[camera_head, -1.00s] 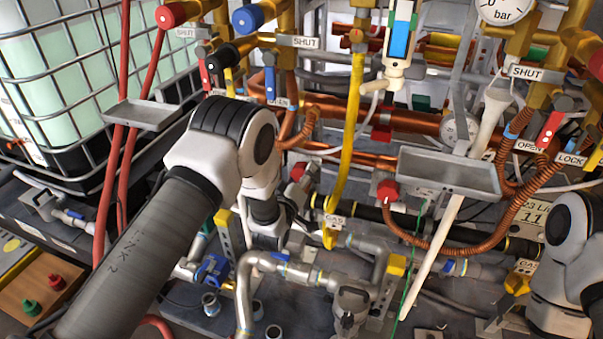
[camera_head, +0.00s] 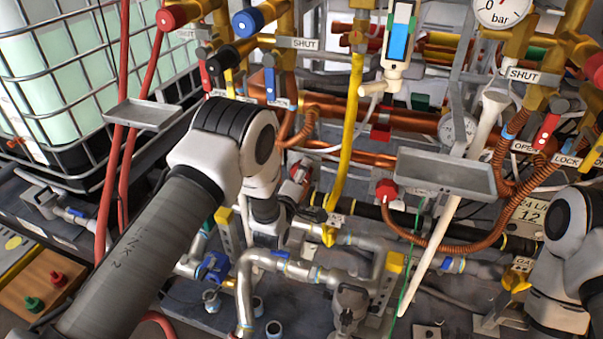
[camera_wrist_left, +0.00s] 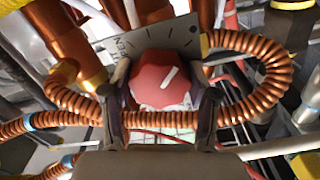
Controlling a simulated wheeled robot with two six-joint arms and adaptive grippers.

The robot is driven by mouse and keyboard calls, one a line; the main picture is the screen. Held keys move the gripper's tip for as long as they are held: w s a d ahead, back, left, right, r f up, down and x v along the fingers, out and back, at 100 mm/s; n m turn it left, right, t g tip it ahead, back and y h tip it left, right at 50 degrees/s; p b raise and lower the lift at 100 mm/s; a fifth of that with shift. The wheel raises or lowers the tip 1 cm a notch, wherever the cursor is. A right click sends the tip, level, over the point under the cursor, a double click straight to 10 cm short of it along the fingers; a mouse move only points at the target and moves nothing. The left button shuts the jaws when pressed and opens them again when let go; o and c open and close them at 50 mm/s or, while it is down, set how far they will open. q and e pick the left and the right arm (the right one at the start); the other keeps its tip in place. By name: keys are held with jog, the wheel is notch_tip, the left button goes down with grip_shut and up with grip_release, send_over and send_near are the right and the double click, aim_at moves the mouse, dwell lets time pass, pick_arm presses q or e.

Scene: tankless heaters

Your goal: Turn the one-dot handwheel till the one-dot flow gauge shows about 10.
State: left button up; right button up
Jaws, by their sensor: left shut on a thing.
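In the left wrist view a red round handwheel (camera_wrist_left: 160,80) with a white line sits between the two dark fingers of my left gripper (camera_wrist_left: 162,98), which is shut on it. A grey plate (camera_wrist_left: 165,42) with scale marks and partly readable lettering lies behind the wheel. In the head view my left gripper (camera_head: 292,190) reaches down to this wheel, mostly hidden by my arm. A beige readout (camera_head: 531,212) at the right shows 12, partly covered by my right arm. A round dial (camera_head: 456,129) stands behind a grey tray. I cannot make out dot marks.
Coiled copper hoses (camera_wrist_left: 265,75) loop close around the gripper. A yellow pipe (camera_head: 347,130) and a grey tray (camera_head: 447,172) stand right of my left arm. Room is tight.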

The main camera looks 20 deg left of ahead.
pick_arm(q)
jog(key=o, duration=1.2)
jog(key=shift+c, duration=0.2)
jog(key=shift+s, duration=0.1)
jog(key=s, duration=1.1)
jog(key=shift+s+a, duration=0.2)
jog(key=shift+s, duration=0.2)
jog(key=shift+f, duration=0.1)
